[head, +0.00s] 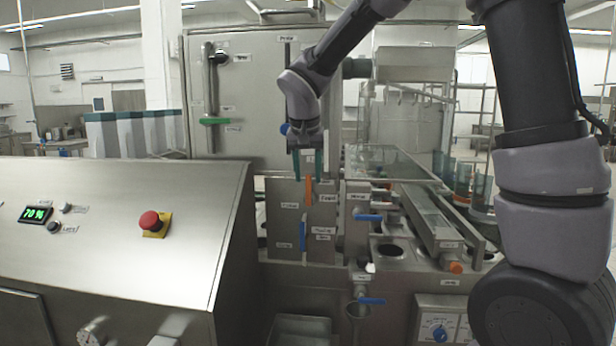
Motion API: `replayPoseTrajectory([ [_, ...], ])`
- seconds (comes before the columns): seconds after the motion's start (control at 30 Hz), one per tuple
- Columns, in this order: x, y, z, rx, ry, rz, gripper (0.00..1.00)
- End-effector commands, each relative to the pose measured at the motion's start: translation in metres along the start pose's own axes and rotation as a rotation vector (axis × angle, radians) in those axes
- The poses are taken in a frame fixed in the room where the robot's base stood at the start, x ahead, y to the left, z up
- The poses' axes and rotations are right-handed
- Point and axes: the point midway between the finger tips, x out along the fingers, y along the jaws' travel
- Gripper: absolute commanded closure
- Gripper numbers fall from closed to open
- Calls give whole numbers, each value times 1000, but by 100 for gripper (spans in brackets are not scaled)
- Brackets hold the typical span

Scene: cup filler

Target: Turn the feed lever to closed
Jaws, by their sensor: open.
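My gripper (308,176) points down with its teal fingers apart, in front of the tall steel cabinet and close above an upright orange lever (308,191). A vertical blue lever (302,236) is lower on the same block. A horizontal blue lever (369,217) is to the right. I cannot tell from the labels which lever is the feed lever.
A green-handled lever (214,121) is on the cabinet (250,75). A sloped control console (120,210) with a red button (150,220) and a 70 % display (35,214) fills the left. Another blue handle (371,301) is low on the front.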

Motion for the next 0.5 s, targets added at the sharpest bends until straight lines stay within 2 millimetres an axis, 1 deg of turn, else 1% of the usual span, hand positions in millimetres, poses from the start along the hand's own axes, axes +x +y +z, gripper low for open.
replayPoseTrajectory([
  [0.1, 8, 0, 0, 0, -1, 1, 51],
  [0.4, 10, 0, 0, 1, 0, 0, 51],
  [0.47, 10, 0, 0, 0, 0, 0, 74],
  [0.5, 10, 0, 0, 0, 0, 0, 90],
])
